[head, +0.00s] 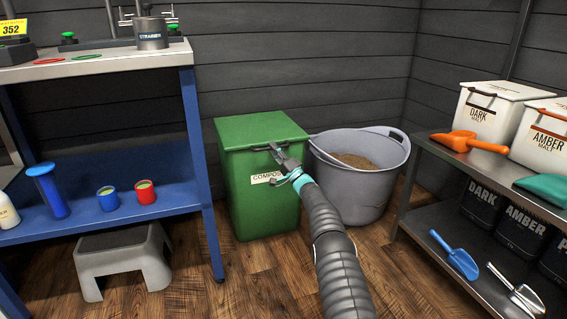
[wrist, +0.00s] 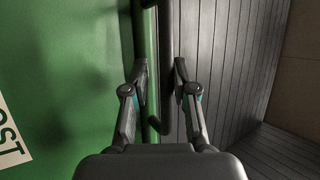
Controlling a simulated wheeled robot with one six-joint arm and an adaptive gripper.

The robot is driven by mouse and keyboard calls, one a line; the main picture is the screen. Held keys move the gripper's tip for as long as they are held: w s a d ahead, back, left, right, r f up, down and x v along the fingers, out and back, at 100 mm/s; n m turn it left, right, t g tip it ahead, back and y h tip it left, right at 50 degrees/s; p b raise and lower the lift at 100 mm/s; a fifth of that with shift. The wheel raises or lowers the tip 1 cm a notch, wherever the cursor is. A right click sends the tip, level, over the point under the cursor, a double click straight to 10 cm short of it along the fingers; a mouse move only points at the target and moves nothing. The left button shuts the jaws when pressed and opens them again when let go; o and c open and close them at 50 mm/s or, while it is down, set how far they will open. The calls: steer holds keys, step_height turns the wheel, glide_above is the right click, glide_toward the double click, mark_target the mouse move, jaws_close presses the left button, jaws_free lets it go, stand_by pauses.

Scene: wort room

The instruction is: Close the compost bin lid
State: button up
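The green compost bin (head: 263,205) stands on the floor against the wall, with a white label on its front. Its green lid (head: 252,130) lies flat on top and looks closed. A dark bar handle (wrist: 166,50) runs along the lid's front edge. My gripper (head: 276,150) is at the front edge of the lid, by the handle. In the wrist view my gripper (wrist: 161,75) has its two fingers apart on either side of the handle and the lid edge, with gaps showing. The handle's far end is partly hidden in the head view.
A grey tub (head: 350,195) with brown grain stands close to the bin's right. A blue-legged workbench (head: 200,170) is on the left, with a grey step stool (head: 122,262) below it. A rack (head: 415,205) with malt containers and scoops is at right.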

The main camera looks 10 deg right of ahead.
steer(key=v, duration=1.1)
steer(key=shift+s+f, duration=0.15)
steer(key=shift+s, duration=0.1)
steer(key=shift+d, duration=0.1)
